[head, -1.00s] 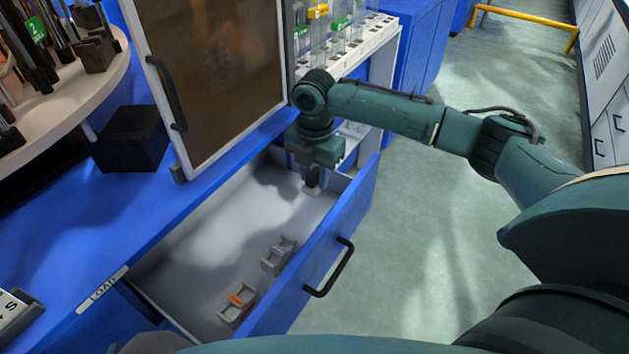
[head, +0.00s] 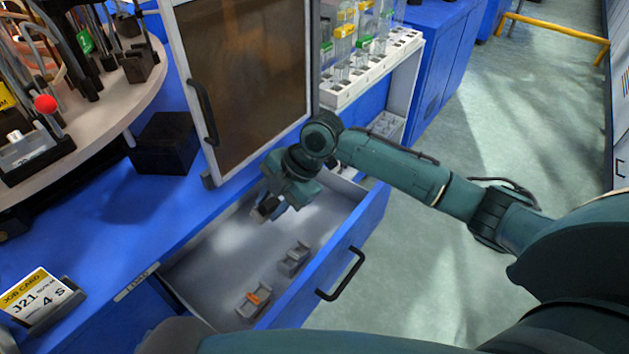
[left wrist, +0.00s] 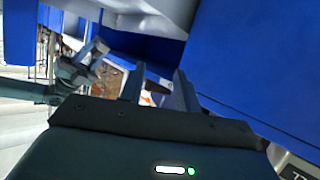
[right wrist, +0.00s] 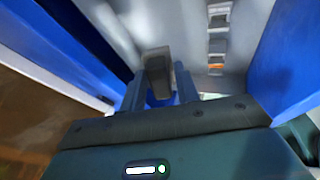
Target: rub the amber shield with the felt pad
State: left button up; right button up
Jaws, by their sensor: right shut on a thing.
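The amber shield (head: 245,85) is a brown translucent panel in a pale frame with a dark handle, upright above the open drawer. Its brown face also shows at the lower left of the right wrist view (right wrist: 25,135). My right gripper (head: 264,210) is over the drawer, below the shield and apart from it. It is shut on a dark grey block with a paler side, which looks like the felt pad (right wrist: 157,68). My left gripper (left wrist: 160,88) shows only in the left wrist view, its fingers apart with nothing seen gripped between them.
The open drawer (head: 215,265) holds two grey holders, one with an orange strip (head: 252,300). A black box (head: 165,142) and a job card (head: 40,298) are on the blue bench. A round rack table (head: 110,110) is left; a white vial rack (head: 370,70) is right.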

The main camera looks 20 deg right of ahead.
aim_at(261, 214)
jog(key=a+r+y, duration=0.1)
jog(key=r+m+t+y+p, duration=0.1)
jog(key=r, duration=0.1)
jog(key=s+a+r+t, duration=0.1)
jog(key=shift+a+r+y+p, duration=0.2)
jog(key=shift+a+y+p, duration=0.15)
jog(key=shift+y, duration=0.05)
notch_tip(261, 214, up, 4)
jog(key=m+t+y+p, duration=0.1)
jog(key=m+t+p, duration=0.1)
jog(key=t, duration=0.1)
jog(key=shift+w+a+r+y, duration=0.1)
jog(key=shift+a+y, duration=0.05)
jog(key=shift+y, duration=0.25)
jog(key=d+r+m+t+h+p, duration=0.2)
jog(key=d+r+m+t+p, duration=0.25)
jog(key=d+r+t, duration=0.35)
pick_arm(q)
jog(key=shift+w+d+r+m+g, duration=0.15)
jog(key=shift+w+d+r+g, duration=0.05)
jog(key=shift+w+r+g, duration=0.25)
jog(key=shift+w+d+r+m+g, duration=0.15)
jog(key=shift+w+r+g, duration=0.15)
jog(key=shift+r+g, duration=0.25)
pick_arm(e)
jog(key=x, duration=0.6)
jog(key=shift+a+r+m+t, duration=0.3)
jog(key=shift+r+m+t, duration=0.15)
jog(key=shift+r, duration=0.2)
